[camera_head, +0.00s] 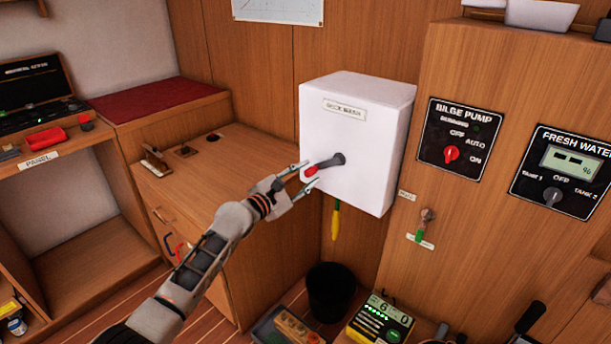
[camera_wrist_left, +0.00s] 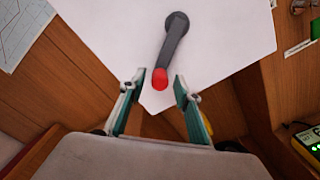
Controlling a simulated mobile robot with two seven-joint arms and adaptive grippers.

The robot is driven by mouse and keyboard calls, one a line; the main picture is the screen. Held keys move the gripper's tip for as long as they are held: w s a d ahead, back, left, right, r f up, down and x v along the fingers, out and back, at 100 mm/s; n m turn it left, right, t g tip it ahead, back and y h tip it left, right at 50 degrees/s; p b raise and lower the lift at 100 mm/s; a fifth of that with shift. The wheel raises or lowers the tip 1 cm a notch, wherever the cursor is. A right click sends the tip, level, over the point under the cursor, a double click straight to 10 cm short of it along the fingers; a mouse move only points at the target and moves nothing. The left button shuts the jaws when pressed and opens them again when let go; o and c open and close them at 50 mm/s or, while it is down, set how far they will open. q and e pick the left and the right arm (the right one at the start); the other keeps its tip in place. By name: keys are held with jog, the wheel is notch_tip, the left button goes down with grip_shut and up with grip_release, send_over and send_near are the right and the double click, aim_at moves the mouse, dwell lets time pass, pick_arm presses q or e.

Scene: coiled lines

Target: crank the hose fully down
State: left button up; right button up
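A white box labelled "DECK WASH" (camera_head: 372,125) is mounted on the wood wall. A dark grey crank (camera_head: 331,161) with a red knob (camera_head: 311,171) sticks out of its front, pointing left and slightly down. In the left wrist view the red knob (camera_wrist_left: 160,78) lies between the spread fingertips (camera_wrist_left: 155,88), with visible gaps on both sides. My right gripper is not in view.
A wooden cabinet (camera_head: 225,170) stands left of the box. Bilge pump (camera_head: 461,139) and fresh water (camera_head: 562,173) panels are on the right. A black bin (camera_head: 331,290) and a green-lit charger (camera_head: 381,320) stand underneath.

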pick_arm(q)
jog(key=v, duration=1.2)
dwell(0.4)
